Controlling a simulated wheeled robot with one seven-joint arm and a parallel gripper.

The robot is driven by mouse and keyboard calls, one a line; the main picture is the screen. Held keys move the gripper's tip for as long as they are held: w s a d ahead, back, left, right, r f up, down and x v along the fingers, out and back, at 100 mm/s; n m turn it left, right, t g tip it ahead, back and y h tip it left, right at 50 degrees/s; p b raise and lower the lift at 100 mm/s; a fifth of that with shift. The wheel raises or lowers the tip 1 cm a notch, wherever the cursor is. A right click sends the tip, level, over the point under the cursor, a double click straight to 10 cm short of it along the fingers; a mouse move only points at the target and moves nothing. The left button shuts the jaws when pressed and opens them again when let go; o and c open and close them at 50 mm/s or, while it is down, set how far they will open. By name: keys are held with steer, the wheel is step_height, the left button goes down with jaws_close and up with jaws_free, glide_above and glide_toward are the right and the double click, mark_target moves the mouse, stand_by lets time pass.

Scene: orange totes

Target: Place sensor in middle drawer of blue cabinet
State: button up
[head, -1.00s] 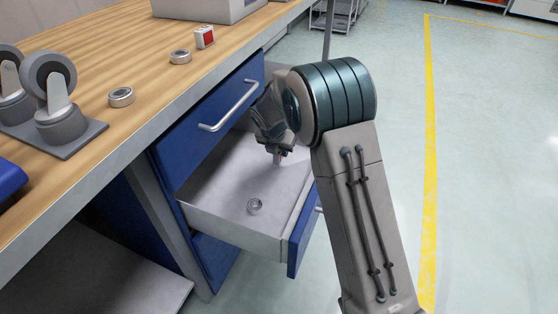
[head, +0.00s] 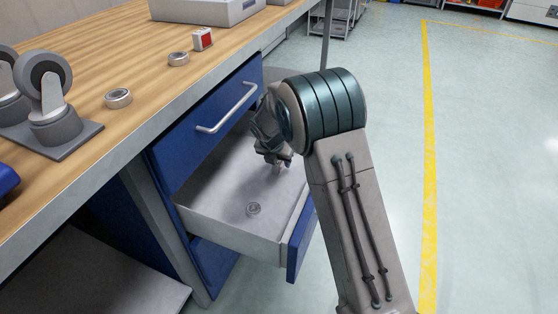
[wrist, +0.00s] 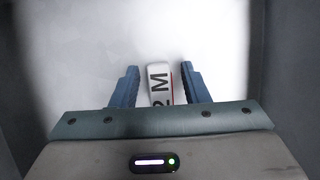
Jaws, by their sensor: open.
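The middle drawer (head: 215,200) of the blue cabinet (head: 172,160) is pulled open, and its pale inside shows. My gripper (head: 277,165) reaches down into the back right of this drawer. In the wrist view my gripper (wrist: 160,70) has its two blue fingers apart. A white piece with a red line and the dark marking "2 M", which looks like the sensor (wrist: 159,82), lies between the fingers against the pale drawer floor. A narrow gap shows on each side of it. In the head view the sensor is mostly hidden by the gripper.
A metal ring (head: 253,209) lies on the drawer floor. The drawer above, with a silver handle (head: 228,108), is closed. The wooden worktop (head: 130,60) holds two more rings, a red-and-white block (head: 202,39) and casters (head: 48,95). Open floor lies to the right.

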steer(key=p+v, duration=0.4)
steer(key=v, duration=0.8)
steer(key=s+d+r+m, duration=0.2)
steer(key=s+d+m, duration=0.2)
steer(key=s+d+r+m+g, duration=0.1)
steer(key=s+d+r+m, duration=0.1)
steer(key=s+d+m, duration=0.1)
steer(key=s+d+r+m, duration=0.2)
steer(key=s+d+m, duration=0.2)
steer(key=m, duration=0.3)
steer(key=shift+s+d+r+g, duration=0.25)
steer(key=shift+s+d+g, duration=0.15)
steer(key=shift+d, duration=0.3)
steer(key=s+d+m, duration=0.3)
steer(key=s+m, duration=0.6)
steer(key=s+d+m+g+y, duration=0.1)
steer(key=s+d+m, duration=0.2)
steer(key=s+m, duration=0.5)
steer(key=shift+s+d+r+m+g+y, duration=0.2)
steer(key=shift+s+r+m+g+y, duration=0.15)
steer(key=shift+s, duration=0.25)
steer(key=shift+c, duration=0.5)
